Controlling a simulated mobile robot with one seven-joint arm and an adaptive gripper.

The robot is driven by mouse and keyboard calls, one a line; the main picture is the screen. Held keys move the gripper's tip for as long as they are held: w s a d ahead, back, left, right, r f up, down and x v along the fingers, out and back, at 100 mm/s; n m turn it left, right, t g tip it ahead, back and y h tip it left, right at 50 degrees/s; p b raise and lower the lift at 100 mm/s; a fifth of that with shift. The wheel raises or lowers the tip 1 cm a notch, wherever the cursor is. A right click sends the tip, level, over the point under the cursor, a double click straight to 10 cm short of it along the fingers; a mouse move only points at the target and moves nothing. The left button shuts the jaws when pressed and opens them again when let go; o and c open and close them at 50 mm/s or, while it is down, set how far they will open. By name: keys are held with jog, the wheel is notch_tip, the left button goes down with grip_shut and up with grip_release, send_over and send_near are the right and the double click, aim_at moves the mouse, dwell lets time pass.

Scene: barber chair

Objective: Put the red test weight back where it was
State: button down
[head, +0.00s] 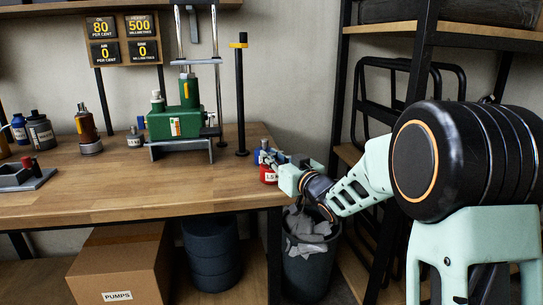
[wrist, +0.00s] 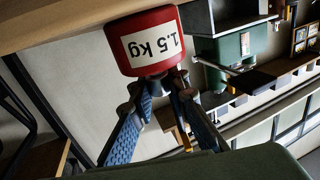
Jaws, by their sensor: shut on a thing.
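The red test weight (head: 268,176) is at the right end of the wooden workbench (head: 130,195), close to its edge. My gripper (wrist: 164,80) is shut on the narrow neck of the weight. In the head view my gripper (head: 275,158) reaches in from the right. I cannot tell whether the base of the weight touches the bench top.
A green machine (head: 176,122) stands on the bench, with a black post (head: 240,100) beside it. A small labelled grey piece (head: 134,139) stands left of the machine. A bin (head: 307,268) is below the bench end. The front middle of the bench is clear.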

jog(key=shift+r, duration=0.4)
jog(key=shift+f, duration=0.15)
jog(key=c, duration=1.8)
grip_release()
jog(key=shift+f, duration=0.25)
jog(key=shift+c, duration=0.2)
jog(key=shift+r, duration=0.1)
jog(key=shift+s+d, duration=0.15)
jog(key=shift+s, duration=0.05)
jog(key=p+v, duration=0.1)
jog(key=v, duration=1)
jog(key=shift+s+d+p, duration=0.2)
jog(key=shift+s+p, duration=0.05)
jog(key=shift+p, duration=0.05)
